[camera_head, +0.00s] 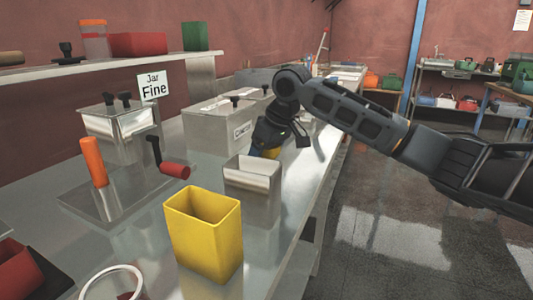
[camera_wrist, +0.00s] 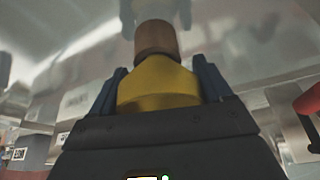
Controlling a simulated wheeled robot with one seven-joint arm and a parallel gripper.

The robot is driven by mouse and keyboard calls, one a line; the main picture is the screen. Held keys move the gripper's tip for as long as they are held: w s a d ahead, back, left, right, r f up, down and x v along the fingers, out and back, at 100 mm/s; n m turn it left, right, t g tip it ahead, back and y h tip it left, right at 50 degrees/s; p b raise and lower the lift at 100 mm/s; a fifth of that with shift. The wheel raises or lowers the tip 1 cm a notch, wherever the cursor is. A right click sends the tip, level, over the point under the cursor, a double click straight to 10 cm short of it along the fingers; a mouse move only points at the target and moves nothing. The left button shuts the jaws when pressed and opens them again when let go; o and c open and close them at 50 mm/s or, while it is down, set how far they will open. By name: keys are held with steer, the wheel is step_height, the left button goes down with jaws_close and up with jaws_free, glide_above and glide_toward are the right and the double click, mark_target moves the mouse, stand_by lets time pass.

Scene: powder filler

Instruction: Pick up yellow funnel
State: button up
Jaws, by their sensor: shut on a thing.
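The yellow funnel (camera_wrist: 158,82) is between the two fingers of my gripper (camera_wrist: 158,85) in the wrist view, with a brown cylindrical end (camera_wrist: 156,38) pointing away from the gripper. My gripper is shut on it. I cannot tell whether the funnel touches the bench.
An open metal box (camera_head: 253,185) stands just in front of my gripper. A yellow bin (camera_head: 205,235) is nearer on the metal bench (camera_head: 150,255). A lidded metal container (camera_head: 218,125) is to the left, and a "Jar Fine" sign (camera_head: 154,86) stands behind. The bench's right edge borders open floor.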

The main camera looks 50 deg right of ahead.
steer(key=shift+c, duration=1)
steer(key=shift+r, duration=0.15)
